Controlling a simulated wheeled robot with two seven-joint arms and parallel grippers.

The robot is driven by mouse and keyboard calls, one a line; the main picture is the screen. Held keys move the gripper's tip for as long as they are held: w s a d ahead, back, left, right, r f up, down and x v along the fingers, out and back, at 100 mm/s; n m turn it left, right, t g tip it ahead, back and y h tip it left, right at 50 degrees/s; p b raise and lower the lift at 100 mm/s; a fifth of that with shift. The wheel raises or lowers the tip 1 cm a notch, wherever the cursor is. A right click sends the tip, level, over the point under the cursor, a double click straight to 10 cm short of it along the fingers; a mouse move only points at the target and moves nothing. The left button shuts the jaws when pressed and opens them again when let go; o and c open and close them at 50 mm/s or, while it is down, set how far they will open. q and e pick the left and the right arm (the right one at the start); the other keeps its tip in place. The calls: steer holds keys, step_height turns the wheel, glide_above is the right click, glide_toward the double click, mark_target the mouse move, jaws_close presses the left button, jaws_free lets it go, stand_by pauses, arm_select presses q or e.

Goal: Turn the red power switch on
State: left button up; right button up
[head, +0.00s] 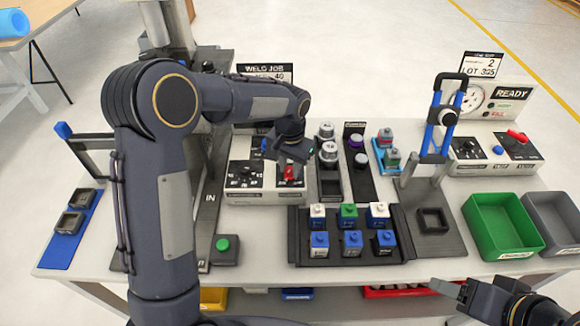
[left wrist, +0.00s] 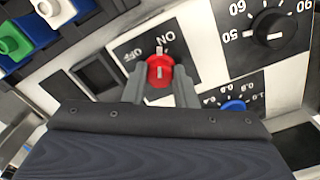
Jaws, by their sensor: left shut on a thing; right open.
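The red power switch (left wrist: 160,72) is a round red knob on a black plate in the left wrist view. Its white pointer mark points up in that view, between the printed OFF and ON labels and closer to the ON side. It also shows in the head view (head: 289,174), partly hidden under my gripper. My left gripper (head: 292,160) reaches down over the panel, its two grey fingers shut on either side of the red knob. My right gripper (head: 462,291) is open and empty at the lower right, in front of the table.
The weld panel (head: 240,192) has a black dial (left wrist: 270,27) and a blue knob (left wrist: 233,106) beside the switch. A block tray (head: 297,232) stands in front. A second panel (head: 498,164) with a red switch and a green bin (head: 502,228) stand at right.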

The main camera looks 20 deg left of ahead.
mark_target(290, 169)
arm_select(q)
steer(key=shift+m, duration=2)
steer(key=o, duration=1)
step_height(290, 169, up, 7)
steer(key=shift+f+b, duration=0.15)
steer(key=shift+b, duration=0.35)
steer(key=shift+r, duration=0.6)
